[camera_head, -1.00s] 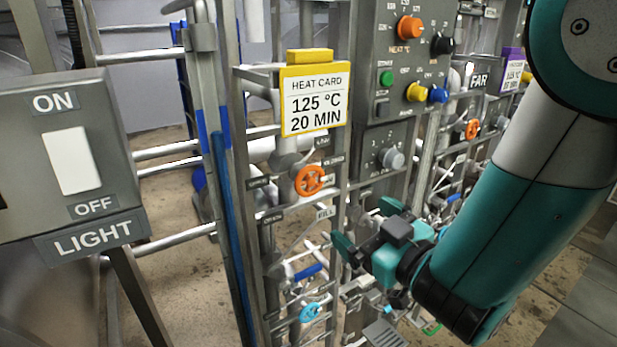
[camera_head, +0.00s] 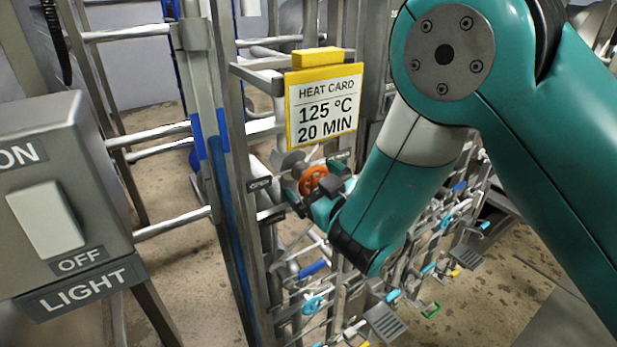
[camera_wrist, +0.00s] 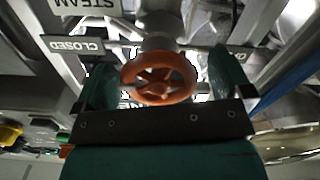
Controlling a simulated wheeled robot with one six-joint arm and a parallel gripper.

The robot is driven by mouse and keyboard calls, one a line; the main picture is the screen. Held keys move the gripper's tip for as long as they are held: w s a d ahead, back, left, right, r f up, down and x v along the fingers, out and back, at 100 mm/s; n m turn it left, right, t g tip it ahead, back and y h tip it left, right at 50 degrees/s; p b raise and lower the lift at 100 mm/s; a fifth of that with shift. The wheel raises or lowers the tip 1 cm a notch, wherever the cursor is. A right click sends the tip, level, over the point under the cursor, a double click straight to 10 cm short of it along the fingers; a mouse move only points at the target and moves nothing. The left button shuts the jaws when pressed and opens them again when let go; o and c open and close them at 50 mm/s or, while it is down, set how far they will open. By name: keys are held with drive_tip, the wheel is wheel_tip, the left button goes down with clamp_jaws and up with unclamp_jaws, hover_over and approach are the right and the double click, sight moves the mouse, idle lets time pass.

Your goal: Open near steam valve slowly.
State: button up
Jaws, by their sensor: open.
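The near steam valve has an orange handwheel (camera_head: 313,179) on a grey body, below the yellow-framed heat card. My gripper (camera_head: 314,186) is open at the wheel, with one finger to its left and one to its right. In the wrist view, the orange handwheel (camera_wrist: 160,78) stands between the two teal fingers (camera_wrist: 163,76), with a visible gap on each side. Upside-down labels show around it: a steam label (camera_wrist: 84,5), a closed label (camera_wrist: 73,45) at left and a partly hidden label at right. My gripper covers part of the wheel in the head view.
The heat card (camera_head: 324,105) hangs just above my gripper. A grey light switch box (camera_head: 65,200) stands at the left. Metal posts and pipes crowd the panel, with a blue handwheel (camera_head: 313,305) lower down. My arm hides much of the panel's right side.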

drive_tip(key=shift+d, duration=0.1)
drive_tip(key=c, duration=0.9)
drive_tip(key=shift+n, duration=0.4)
drive_tip(key=n, duration=0.3)
drive_tip(key=shift+n, duration=0.4)
drive_tip(key=shift+r+n, duration=0.1)
drive_tip(key=shift+n, duration=2)
